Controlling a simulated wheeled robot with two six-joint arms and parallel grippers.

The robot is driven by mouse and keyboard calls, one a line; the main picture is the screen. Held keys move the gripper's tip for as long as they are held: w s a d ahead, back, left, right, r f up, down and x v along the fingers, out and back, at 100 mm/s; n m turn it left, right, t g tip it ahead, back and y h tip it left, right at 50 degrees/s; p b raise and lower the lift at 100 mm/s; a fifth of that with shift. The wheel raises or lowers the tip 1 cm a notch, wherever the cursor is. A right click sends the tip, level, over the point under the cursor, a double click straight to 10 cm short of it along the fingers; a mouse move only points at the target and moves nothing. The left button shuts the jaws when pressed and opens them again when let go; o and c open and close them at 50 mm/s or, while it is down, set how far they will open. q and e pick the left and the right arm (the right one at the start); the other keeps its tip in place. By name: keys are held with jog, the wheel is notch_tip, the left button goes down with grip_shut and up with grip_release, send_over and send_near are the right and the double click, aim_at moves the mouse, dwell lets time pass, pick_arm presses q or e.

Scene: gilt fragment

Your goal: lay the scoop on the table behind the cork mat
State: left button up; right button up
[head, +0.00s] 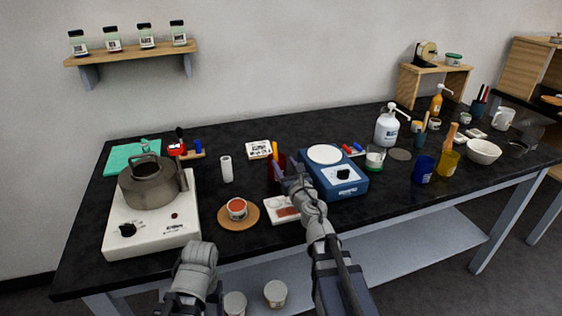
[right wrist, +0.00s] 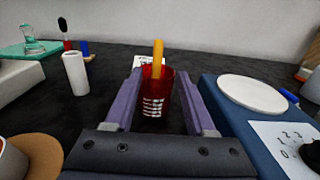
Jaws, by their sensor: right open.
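A yellow-orange handle (head: 275,149) stands upright in a dark red cup (right wrist: 152,92); it also shows in the right wrist view (right wrist: 158,52). It may be the scoop, but its lower end is hidden in the cup. My right gripper (head: 281,174) is open, with its fingers pointing at the cup. In the right wrist view the cup shows between the fingers, and I cannot tell whether they touch it. The round cork mat (head: 251,222) lies near the front edge, with a red-filled cup (head: 237,209) on it.
A blue scale (head: 349,188) stands right of the cup. A white cylinder (head: 227,169) stands behind the cork mat, and a white tray (head: 284,216) lies right of the mat. A kettle (head: 149,184) sits on a hotplate (head: 155,240) at left. Black tabletop is bare around the cylinder.

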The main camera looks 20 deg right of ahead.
aim_at(275, 148)
jog(key=shift+w+a+r+p, duration=0.1)
jog(key=shift+w+r+p, duration=0.15)
jog(key=shift+w+r, duration=0.3)
jog(key=shift+w+a+r+p, duration=0.1)
jog(key=shift+w+r+p, duration=0.2)
jog(key=shift+w, duration=0.4)
jog(key=w, duration=0.4)
jog(key=shift+w+a+f, duration=0.15)
jog(key=shift+f, duration=0.1)
jog(key=shift+c, duration=0.2)
grip_shut()
